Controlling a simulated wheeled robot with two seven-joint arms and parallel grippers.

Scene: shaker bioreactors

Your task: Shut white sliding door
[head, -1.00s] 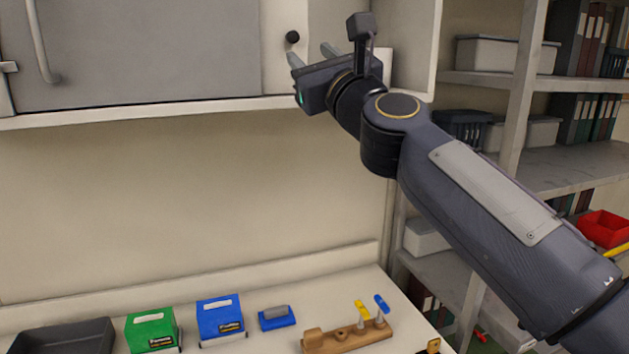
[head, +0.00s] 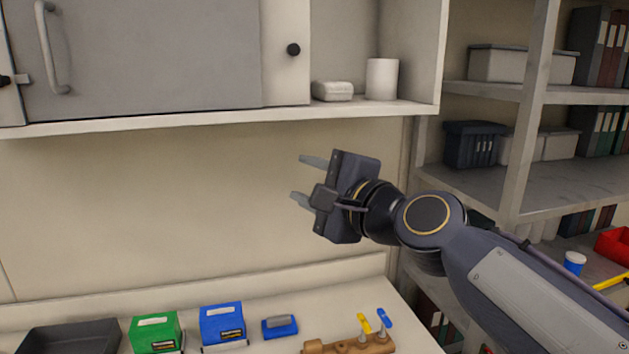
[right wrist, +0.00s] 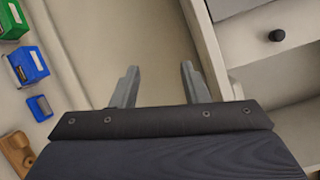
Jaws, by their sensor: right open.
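The white sliding door (head: 284,75) of the wall cabinet shows in the head view as a pale strip with a round black knob (head: 293,49). Its left part is hidden behind a grey door panel (head: 160,55). Right of it the cabinet is open. The knob (right wrist: 277,35) also shows at the upper right of the right wrist view, on the door's pale face (right wrist: 300,48). My right gripper (head: 301,180) is open and empty below the cabinet, clear of door and knob, with its fingers pointing left. My left gripper is not in view.
Inside the open bay stand a white packet (head: 332,91) and a white roll (head: 382,79). The cabinet's bottom ledge (head: 200,121) lies above my gripper. Below, the bench holds green (head: 154,333) and blue (head: 222,324) boxes. Shelving (head: 538,110) stands at right.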

